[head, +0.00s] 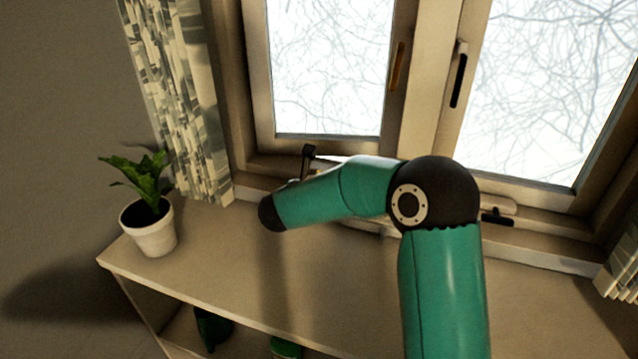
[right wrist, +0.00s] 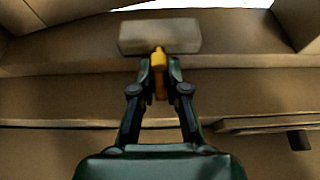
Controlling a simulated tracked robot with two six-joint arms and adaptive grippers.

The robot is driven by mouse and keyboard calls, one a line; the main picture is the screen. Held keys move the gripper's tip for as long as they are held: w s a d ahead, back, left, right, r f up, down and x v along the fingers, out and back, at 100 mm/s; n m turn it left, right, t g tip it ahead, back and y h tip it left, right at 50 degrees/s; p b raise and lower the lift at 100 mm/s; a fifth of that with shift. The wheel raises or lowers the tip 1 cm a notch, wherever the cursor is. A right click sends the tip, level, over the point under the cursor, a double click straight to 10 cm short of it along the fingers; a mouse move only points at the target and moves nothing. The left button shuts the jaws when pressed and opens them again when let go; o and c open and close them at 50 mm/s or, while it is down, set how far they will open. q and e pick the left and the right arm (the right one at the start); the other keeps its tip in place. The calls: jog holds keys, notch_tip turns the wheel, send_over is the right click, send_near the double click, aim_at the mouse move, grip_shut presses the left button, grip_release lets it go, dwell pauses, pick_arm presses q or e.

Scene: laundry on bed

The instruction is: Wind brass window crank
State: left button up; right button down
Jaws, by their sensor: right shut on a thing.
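The brass crank (right wrist: 159,60) is a small yellow-orange piece in the right wrist view, standing in front of a pale block-shaped housing (right wrist: 130,36) on the window frame. My right gripper (right wrist: 166,68) is shut on the crank, with one fingertip on each side of it. Part of the crank shows below the fingertips, between the fingers. In the head view my right arm crosses the sill and hides the crank. A small dark piece shows just above the arm there; I cannot tell what it is. My left gripper is in neither view.
A second crank (head: 497,217), dark, sits at the right window's foot. The left casement has a brass handle (head: 397,66), the right a dark one (head: 458,80). A potted plant (head: 152,233) stands on the shelf's left end (head: 215,270), near a curtain (head: 180,110). The shelf top is otherwise mostly clear.

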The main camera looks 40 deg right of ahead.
jog(key=shift+f, duration=0.2)
jog(key=c, duration=1.2)
grip_release()
jog(key=shift+o, duration=0.2)
jog(key=shift+r, duration=0.1)
jog(key=shift+r, duration=0.1)
jog(key=v, duration=1.2)
